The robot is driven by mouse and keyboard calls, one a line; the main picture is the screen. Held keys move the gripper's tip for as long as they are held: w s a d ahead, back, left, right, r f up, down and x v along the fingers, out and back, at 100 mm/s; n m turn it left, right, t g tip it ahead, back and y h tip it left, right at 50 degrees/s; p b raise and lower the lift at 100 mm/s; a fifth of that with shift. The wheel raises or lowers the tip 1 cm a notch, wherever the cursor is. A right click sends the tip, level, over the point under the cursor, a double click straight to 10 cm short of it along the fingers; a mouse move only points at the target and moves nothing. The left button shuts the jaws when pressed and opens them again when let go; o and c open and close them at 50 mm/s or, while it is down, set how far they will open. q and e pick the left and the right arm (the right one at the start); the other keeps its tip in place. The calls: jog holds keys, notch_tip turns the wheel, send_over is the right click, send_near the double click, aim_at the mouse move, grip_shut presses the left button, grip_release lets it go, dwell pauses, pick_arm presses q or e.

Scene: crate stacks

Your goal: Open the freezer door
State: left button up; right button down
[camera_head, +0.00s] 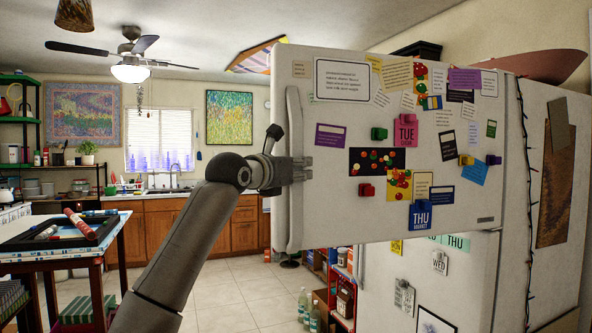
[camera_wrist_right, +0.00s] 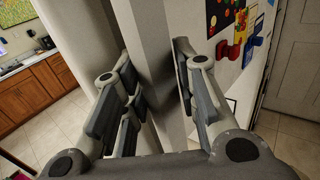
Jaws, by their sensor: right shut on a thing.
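The white freezer door (camera_head: 340,220) fills the upper right of the head view, covered with magnets and notes. Its left edge stands out well beyond the lower fridge door (camera_head: 375,290), so it appears swung partly open. A long vertical handle (camera_head: 294,225) runs along that left edge. My right gripper (camera_head: 300,170) reaches in from the lower left and is shut on the handle at mid-height. In the wrist view, its fingers (camera_wrist_right: 157,85) stand on both sides of the pale upright handle (camera_wrist_right: 152,40). The freezer's inside is hidden. My left gripper is not in view.
A table (camera_head: 75,255) with a dark tray (camera_head: 60,245) of markers stands at left. Bottles (camera_head: 308,310) and a red shelf (camera_head: 342,315) stand on the floor below the door. A sink counter (camera_head: 165,196) lines the back wall. The tiled floor (camera_head: 235,290) between is clear.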

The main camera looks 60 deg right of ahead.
jog(key=c, duration=1.2)
grip_release()
jog(key=shift+o, duration=0.2)
jog(key=a, duration=1.2)
jog(key=shift+w, duration=0.25)
